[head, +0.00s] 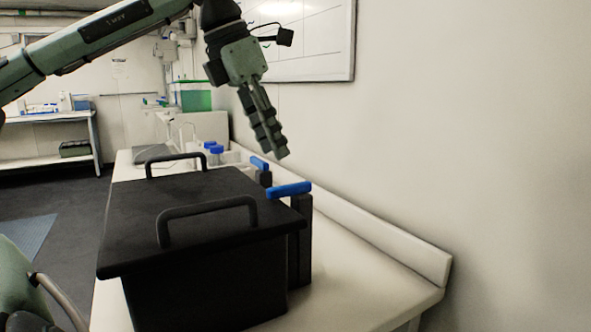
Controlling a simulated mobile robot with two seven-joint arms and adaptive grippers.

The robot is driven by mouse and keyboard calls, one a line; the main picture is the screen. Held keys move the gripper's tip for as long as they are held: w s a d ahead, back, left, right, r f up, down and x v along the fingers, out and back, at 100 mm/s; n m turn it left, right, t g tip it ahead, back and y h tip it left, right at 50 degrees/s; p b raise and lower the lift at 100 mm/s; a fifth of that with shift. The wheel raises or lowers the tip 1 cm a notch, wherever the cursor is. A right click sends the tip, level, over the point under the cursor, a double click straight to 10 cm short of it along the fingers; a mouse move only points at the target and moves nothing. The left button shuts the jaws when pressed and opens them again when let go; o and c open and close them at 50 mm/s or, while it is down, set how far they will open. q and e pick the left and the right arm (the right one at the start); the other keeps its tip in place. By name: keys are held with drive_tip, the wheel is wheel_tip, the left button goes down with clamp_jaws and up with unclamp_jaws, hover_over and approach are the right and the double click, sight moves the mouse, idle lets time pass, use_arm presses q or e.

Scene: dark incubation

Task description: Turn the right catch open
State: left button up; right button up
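A black box (200,290) with a flat black lid (130,215) and two arched handles stands on the white bench. Two catches with blue levers sit on black posts along its right side. The near blue lever (289,190) lies across the lid's right edge. The far blue lever (259,163) is turned at a different angle to the near one. My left gripper (282,154) hangs above and behind the near lever in the picture, apart from both levers. Its fingers overlap edge-on, so their opening is hidden. It holds nothing visible. My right gripper is not in view.
The white bench (365,275) has a raised back edge along the wall, and is clear right of the box. Blue-capped containers (216,152) stand behind the box. A whiteboard (310,45) hangs on the wall beside my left gripper.

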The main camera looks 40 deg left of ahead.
sight(290, 185)
use_arm(q)
drive_tip(key=shift+w+f, duration=0.15)
drive_tip(key=shift+f, duration=0.05)
drive_tip(key=x, duration=0.6)
drive_tip(key=shift+d, duration=0.1)
drive_tip(key=shift+w+f, duration=0.1)
drive_tip(key=shift+f, duration=0.15)
drive_tip(key=shift+w+f, duration=0.15)
drive_tip(key=shift+f, duration=0.15)
drive_tip(key=c, duration=0.4)
clamp_jaws()
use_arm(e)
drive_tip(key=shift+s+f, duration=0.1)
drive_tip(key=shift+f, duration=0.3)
